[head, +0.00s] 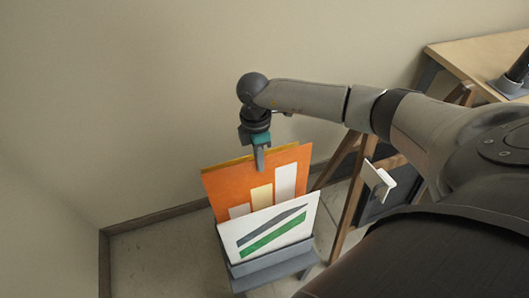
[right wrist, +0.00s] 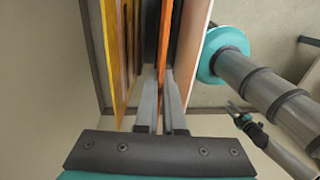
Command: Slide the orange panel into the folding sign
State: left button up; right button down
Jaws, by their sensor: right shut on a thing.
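The orange panel (head: 226,186), with pale bars printed on it, stands upright in a grey rack (head: 270,266). My right gripper (head: 260,166) is shut on its top edge from above. In the right wrist view the orange panel (right wrist: 162,88) runs between the two fingers. The folding sign (head: 350,205), a wooden frame with a dark board, stands to the right of the rack. My arm hides part of it. What looks like my left gripper (right wrist: 234,110) shows small in the right wrist view; its finger state is unclear.
A white panel (head: 265,232) with green and grey stripes leans in front of the orange one. A yellow panel (right wrist: 112,60) stands behind it. A wooden table (head: 465,52) is at the upper right. Walls close off the left and back; some floor is bare left of the rack.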

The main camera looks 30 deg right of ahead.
jog(key=r+p, duration=0.1)
jog(key=r, duration=0.1)
jog(key=r+p, duration=0.3)
jog(key=shift+w+d+r+p, duration=0.1)
jog(key=shift+w+r+p, duration=0.2)
jog(key=shift+r, duration=0.1)
